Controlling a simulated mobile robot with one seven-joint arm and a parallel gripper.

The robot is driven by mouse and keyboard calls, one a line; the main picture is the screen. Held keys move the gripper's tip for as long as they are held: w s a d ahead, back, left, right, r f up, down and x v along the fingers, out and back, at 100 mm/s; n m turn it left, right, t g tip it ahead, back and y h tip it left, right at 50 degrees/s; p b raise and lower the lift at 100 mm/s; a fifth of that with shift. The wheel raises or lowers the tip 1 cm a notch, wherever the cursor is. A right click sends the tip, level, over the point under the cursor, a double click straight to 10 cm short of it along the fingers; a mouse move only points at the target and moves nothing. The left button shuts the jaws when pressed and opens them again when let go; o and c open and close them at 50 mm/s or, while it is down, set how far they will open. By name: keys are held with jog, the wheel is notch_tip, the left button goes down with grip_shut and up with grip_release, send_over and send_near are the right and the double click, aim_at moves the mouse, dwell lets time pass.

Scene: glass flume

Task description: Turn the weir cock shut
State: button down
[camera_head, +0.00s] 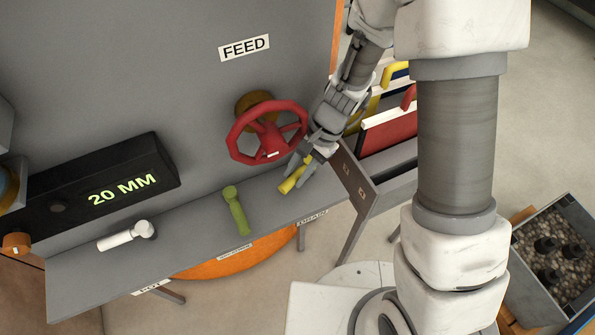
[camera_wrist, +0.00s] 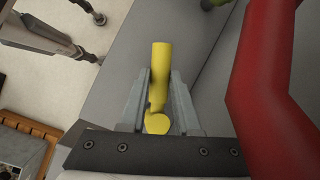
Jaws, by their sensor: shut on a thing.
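Three cocks with lever handles stand along the grey ledge (camera_head: 190,242) in the head view. The yellow cock (camera_head: 291,184) is at the right, above a label that appears to read DRAIN. The green cock (camera_head: 236,210) is in the middle; its small label is too blurred to read. The white cock (camera_head: 125,237) is at the left, with its lever pointing left. My gripper (camera_head: 300,171) is shut on the yellow cock's handle, which also shows between the two fingers in the wrist view (camera_wrist: 160,70). No label that I can read says weir.
A red handwheel (camera_head: 268,133) under the FEED sign (camera_head: 244,47) is close to my gripper; it fills the right of the wrist view (camera_wrist: 262,90). A black display (camera_head: 95,190) reads 20 MM. A rack with coloured panels (camera_head: 388,130) stands at the right.

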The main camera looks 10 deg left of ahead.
jog(key=shift+w+a+m, duration=0.15)
jog(key=shift+m, duration=0.35)
jog(key=c, duration=0.6)
grip_release()
jog(key=v, duration=0.8)
jog(key=p+v, duration=0.1)
jog(key=v, duration=0.8)
jog(key=shift+r, duration=0.25)
jog(key=shift+c, duration=0.4)
